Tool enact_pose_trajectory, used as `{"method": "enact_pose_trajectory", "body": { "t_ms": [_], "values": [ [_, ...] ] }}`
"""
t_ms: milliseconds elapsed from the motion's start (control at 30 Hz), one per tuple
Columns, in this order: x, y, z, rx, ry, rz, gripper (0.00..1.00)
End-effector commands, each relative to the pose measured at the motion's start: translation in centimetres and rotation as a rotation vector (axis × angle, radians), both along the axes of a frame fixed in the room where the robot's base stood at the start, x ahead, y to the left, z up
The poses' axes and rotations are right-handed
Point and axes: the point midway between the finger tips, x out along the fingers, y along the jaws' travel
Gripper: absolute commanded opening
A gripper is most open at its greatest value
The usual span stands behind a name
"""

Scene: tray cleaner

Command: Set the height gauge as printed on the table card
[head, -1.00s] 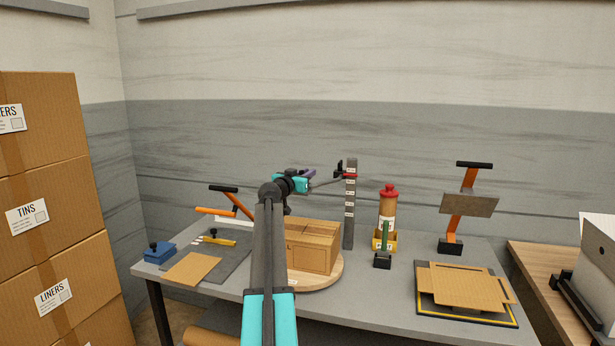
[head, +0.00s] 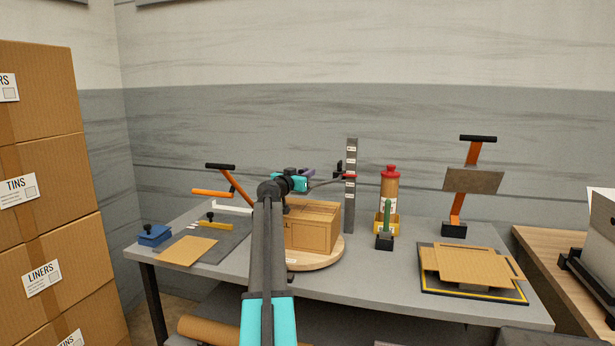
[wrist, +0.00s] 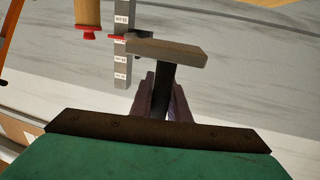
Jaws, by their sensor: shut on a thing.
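The height gauge (head: 351,205) is an upright grey column with white labels, standing at the back of the table. Its slider has a red pointer (head: 349,177) a little above the column's middle. My gripper (head: 312,177) is left of the column, at the slider's level. In the wrist view my gripper (wrist: 162,97) is shut on the slider's dark handle (wrist: 164,78), which ends in a crossbar. The red pointer (wrist: 117,37) lies against the labelled column (wrist: 120,66) there. The label print is too small to read surely. I cannot make out a table card.
A cardboard box (head: 314,231) on a round wooden turntable (head: 318,262) stands just in front and left of the gauge. A red-capped cylinder (head: 390,189) stands close to its right. An orange-armed press (head: 458,208) is further right. Stacked cartons (head: 42,238) are at left.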

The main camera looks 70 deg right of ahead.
Motion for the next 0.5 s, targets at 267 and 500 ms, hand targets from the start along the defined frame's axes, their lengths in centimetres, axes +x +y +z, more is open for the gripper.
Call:
{"method": "enact_pose_trajectory", "body": {
  "t_ms": [267,500],
  "values": [
    [0.4,0.3,-3.1,-0.001,0.0,0.004,0.0],
    [0.4,0.3,-4.5,-0.001,0.0,0.005,0.0]
  ]
}}
